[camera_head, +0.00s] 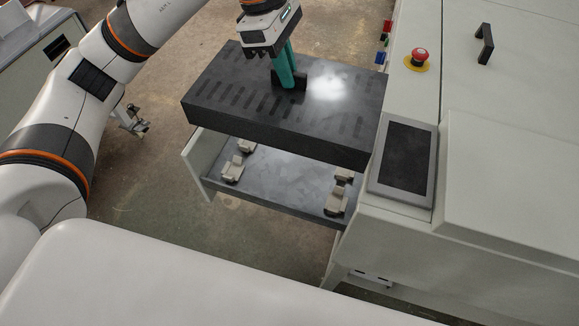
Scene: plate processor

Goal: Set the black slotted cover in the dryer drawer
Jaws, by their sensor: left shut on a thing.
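The black slotted cover (222,92) is a wide dark slab with rows of slots on top. My left gripper (287,80) is above its middle, with green fingers shut on a small raised handle there. The cover hangs roughly level above the open dryer drawer (274,184), with a visible gap between them at the left. The drawer has a dark floor and several beige holders (232,172). Its far part is hidden under the cover. The cover's right end is close to the machine's side; I cannot tell if they touch. My right gripper is not in view.
The white machine (520,160) fills the right side, with a dark screen (404,157), a red emergency button (419,56) and a black handle (485,43). A grey cabinet (40,75) stands at the upper left. Concrete floor (150,200) is free left of the drawer.

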